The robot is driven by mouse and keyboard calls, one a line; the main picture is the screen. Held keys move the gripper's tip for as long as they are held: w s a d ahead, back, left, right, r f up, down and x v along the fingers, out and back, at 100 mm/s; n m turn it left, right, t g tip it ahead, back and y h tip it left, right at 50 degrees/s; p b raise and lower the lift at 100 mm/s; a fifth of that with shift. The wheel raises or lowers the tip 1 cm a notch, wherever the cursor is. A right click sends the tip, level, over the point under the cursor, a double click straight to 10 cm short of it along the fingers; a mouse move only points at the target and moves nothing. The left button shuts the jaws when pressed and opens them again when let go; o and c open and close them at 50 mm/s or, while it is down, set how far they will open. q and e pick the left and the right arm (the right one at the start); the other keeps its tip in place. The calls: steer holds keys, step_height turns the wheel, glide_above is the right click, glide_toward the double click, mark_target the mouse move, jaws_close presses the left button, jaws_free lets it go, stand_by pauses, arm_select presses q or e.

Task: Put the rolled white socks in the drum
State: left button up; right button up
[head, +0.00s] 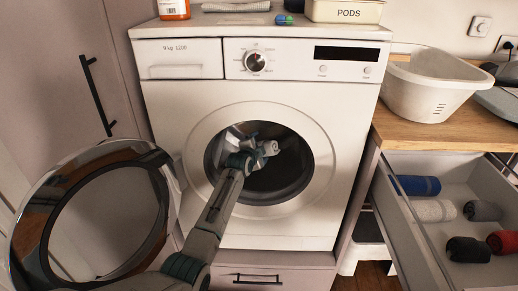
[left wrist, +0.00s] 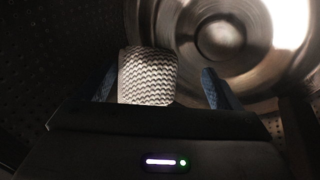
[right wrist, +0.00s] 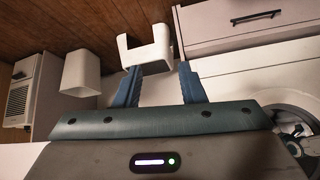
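The washing machine's door is open, and the drum (head: 285,180) shows through its round opening. My left arm reaches in from the left, with the left gripper (head: 262,148) at the drum mouth. In the left wrist view, a pale, zigzag-knit roll of socks (left wrist: 148,76) is between the open fingers, close to the left one, with a gap to the right one. What supports it is hidden. Another white sock roll (head: 434,210) lies in the open drawer (head: 405,235). My right gripper (right wrist: 160,88) is open and empty; it is outside the head view.
The round door (head: 28,226) stands open at left. The drawer also holds blue (head: 418,186), grey (head: 481,211), black (head: 467,250) and red (head: 503,242) rolls. A white basket (head: 430,90) stands on the wooden counter. A white stool (right wrist: 150,50) is beyond my right gripper.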

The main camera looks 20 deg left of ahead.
arm_select(q)
steer(key=shift+r, duration=0.15)
